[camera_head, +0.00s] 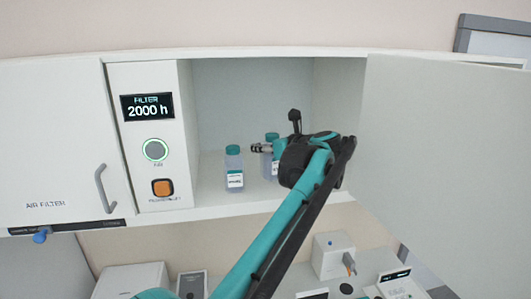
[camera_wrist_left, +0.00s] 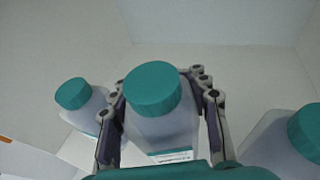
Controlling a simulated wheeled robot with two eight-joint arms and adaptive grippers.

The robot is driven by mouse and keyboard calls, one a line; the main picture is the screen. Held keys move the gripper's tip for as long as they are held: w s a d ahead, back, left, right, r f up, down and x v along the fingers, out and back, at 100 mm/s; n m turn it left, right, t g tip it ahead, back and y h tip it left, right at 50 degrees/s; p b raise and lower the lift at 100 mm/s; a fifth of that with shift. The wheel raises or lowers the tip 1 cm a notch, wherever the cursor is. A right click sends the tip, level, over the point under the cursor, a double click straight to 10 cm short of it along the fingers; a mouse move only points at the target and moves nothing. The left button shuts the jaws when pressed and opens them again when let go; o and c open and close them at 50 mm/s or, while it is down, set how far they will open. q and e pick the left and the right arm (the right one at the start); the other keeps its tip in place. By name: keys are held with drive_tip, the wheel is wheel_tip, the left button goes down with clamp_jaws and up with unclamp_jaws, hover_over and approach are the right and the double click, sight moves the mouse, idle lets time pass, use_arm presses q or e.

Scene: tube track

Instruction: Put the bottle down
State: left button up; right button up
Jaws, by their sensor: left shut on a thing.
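My left gripper (camera_head: 264,148) reaches into the open wall cabinet and is shut on a bottle with a teal cap (camera_head: 272,137). In the left wrist view its fingers (camera_wrist_left: 160,125) lie on both sides of this upright bottle (camera_wrist_left: 158,125). The gripper partly hides the bottle in the head view, and I cannot tell whether its base touches the shelf (camera_head: 215,202). A second teal-capped bottle (camera_head: 234,168) stands upright to the left of it. A third bottle (camera_wrist_left: 285,140) shows at the right of the wrist view. My right gripper is out of view.
The cabinet door (camera_head: 440,125) stands open on the right. An air filter panel (camera_head: 155,135) bounds the shelf on the left. Neighbouring bottles stand close on both sides of the gripper. Devices (camera_head: 333,257) stand on the counter below.

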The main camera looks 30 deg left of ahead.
use_arm(q)
drive_tip(key=f, duration=0.2)
drive_tip(key=shift+w+f, duration=0.2)
drive_tip(key=shift+f, duration=0.15)
drive_tip(key=shift+s, duration=0.1)
drive_tip(key=o, duration=0.9)
drive_tip(key=shift+f, duration=0.1)
drive_tip(key=o, duration=0.6)
drive_tip(key=shift+s+d+r, duration=0.1)
drive_tip(key=shift+d+r, duration=0.05)
drive_tip(key=shift+r, duration=0.1)
drive_tip(key=b+v, duration=0.1)
drive_tip(key=v, duration=1)
drive_tip(key=shift+s+d+r, duration=0.15)
drive_tip(key=shift+s+d, duration=0.05)
drive_tip(key=shift+d, duration=0.1)
